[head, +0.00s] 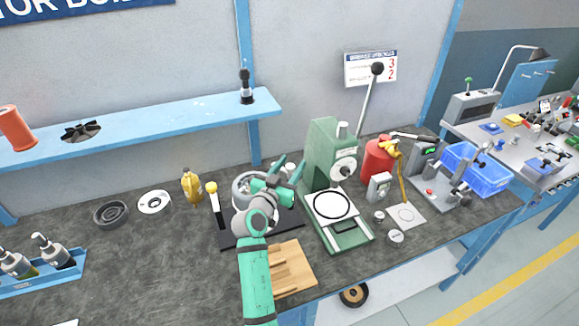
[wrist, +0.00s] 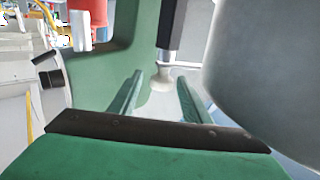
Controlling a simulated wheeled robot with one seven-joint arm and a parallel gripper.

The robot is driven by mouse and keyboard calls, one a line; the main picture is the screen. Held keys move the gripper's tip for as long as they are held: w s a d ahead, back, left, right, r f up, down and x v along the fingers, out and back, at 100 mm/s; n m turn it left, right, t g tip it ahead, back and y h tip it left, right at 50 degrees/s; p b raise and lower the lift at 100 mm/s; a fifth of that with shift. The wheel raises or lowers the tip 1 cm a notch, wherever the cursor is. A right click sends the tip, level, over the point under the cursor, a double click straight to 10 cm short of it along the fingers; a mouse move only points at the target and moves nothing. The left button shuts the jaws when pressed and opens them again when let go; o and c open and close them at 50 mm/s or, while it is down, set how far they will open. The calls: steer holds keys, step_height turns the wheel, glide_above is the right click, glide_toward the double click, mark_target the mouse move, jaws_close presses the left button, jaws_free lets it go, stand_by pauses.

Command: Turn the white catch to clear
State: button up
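My gripper (head: 290,167) is open, its two green fingers apart, beside the grey round housing (head: 241,186) and left of the green press (head: 322,145). A small white part, seemingly the white catch (wrist: 163,76), shows between the fingertips (wrist: 160,80) in the wrist view. It has a rounded pale knob against a dark upright bar, with a paler wide part nearer me. I cannot tell whether the fingers touch it. In the head view my gripper mostly hides it. Its turned position cannot be read.
A large grey rounded surface (wrist: 265,75) stands close on the right in the wrist view; the press body (wrist: 110,75) is close on the left.

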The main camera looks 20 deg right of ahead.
steer(key=v, duration=1)
steer(key=shift+s+a, duration=0.25)
steer(key=shift+s, duration=0.05)
